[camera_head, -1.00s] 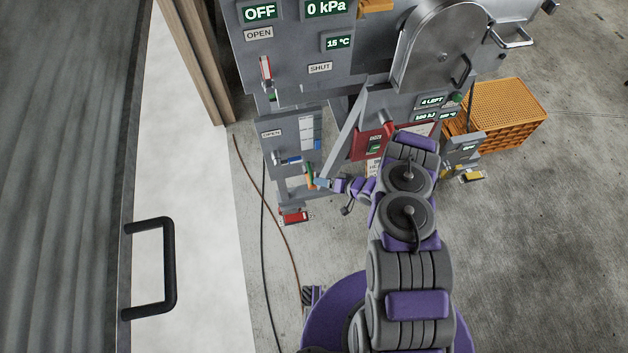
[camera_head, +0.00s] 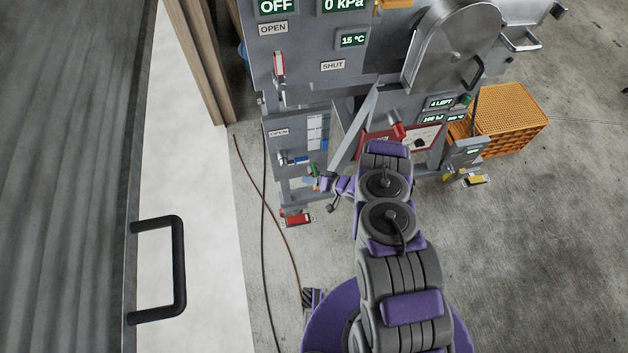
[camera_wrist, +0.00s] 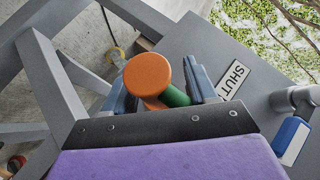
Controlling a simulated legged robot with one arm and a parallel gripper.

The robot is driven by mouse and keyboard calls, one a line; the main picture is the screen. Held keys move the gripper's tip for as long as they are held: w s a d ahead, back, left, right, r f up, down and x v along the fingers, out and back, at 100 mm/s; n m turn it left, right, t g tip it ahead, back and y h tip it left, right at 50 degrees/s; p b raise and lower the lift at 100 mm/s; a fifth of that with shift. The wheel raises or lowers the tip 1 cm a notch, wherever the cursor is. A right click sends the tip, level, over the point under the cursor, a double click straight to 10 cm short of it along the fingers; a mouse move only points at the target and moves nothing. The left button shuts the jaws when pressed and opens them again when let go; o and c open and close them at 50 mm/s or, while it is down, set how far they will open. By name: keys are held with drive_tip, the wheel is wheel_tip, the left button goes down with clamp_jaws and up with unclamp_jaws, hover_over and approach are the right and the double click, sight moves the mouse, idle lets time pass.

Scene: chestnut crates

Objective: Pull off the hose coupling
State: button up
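A fitting with a round orange end (camera_wrist: 147,73) and a green section (camera_wrist: 176,96) lies between the two blue fingers of my gripper (camera_wrist: 160,88) in the wrist view. I take it for the hose coupling. The fingers stand apart on either side of it; a firm grip does not show. In the head view my gripper (camera_head: 322,184) is small and low at the grey machine's front, beside the green part of the fitting (camera_head: 312,170). The fitting's far end and any hose joined to it are hidden.
A blue-handled lever (camera_head: 298,160) is just above left of my gripper, and a red piece (camera_head: 297,219) is below. A slanted grey panel (camera_head: 354,130) stands close on the right. Two cables (camera_head: 268,225) run along the floor. An orange crate (camera_head: 510,110) stands at right.

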drive_tip(key=shift+d+r, duration=0.15)
drive_tip(key=shift+d, duration=0.75)
drive_tip(key=c, duration=0.6)
drive_tip(key=shift+a, duration=0.2)
drive_tip(key=c, duration=0.3)
drive_tip(key=o, duration=0.5)
drive_tip(key=shift+a, duration=0.3)
drive_tip(key=shift+c, duration=0.6)
drive_tip(key=c, duration=0.3)
drive_tip(key=shift+d, duration=0.2)
clamp_jaws()
drive_tip(key=shift+s+d+p, duration=0.1)
drive_tip(key=shift+s+p, duration=0.3)
drive_tip(key=shift+s, duration=0.1)
